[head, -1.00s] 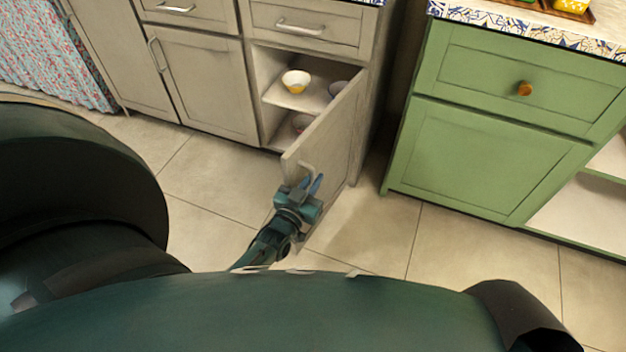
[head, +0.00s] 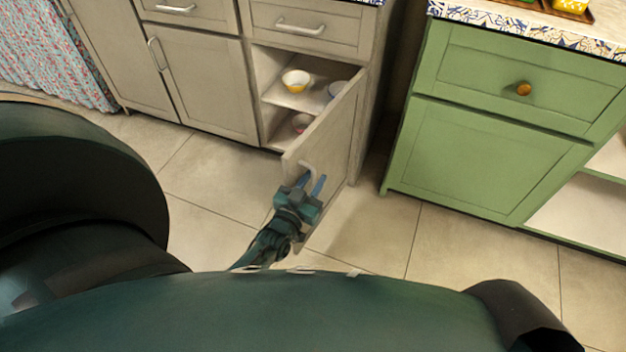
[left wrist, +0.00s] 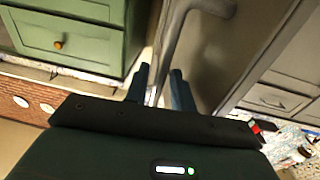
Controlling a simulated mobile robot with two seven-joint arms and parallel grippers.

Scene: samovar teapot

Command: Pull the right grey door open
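The right grey door (head: 335,140) stands swung well out from its cabinet, and bowls show inside behind it. Its handle (head: 308,167) is a pale curved bar on the door's front face. My left gripper (head: 312,183) is at the handle with its blue fingers spread apart. In the left wrist view the handle (left wrist: 172,45) runs down toward the gap between the fingertips (left wrist: 160,78), and the fingers do not look closed on it. Whether a finger touches it I cannot tell. My right gripper is not in view.
A yellow-and-white bowl (head: 296,80) sits on the cabinet shelf. The closed grey door (head: 207,85) is to the left. A green cabinet (head: 495,150) stands to the right, across a gap. Tiled floor (head: 225,170) lies clear in front of the cabinets.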

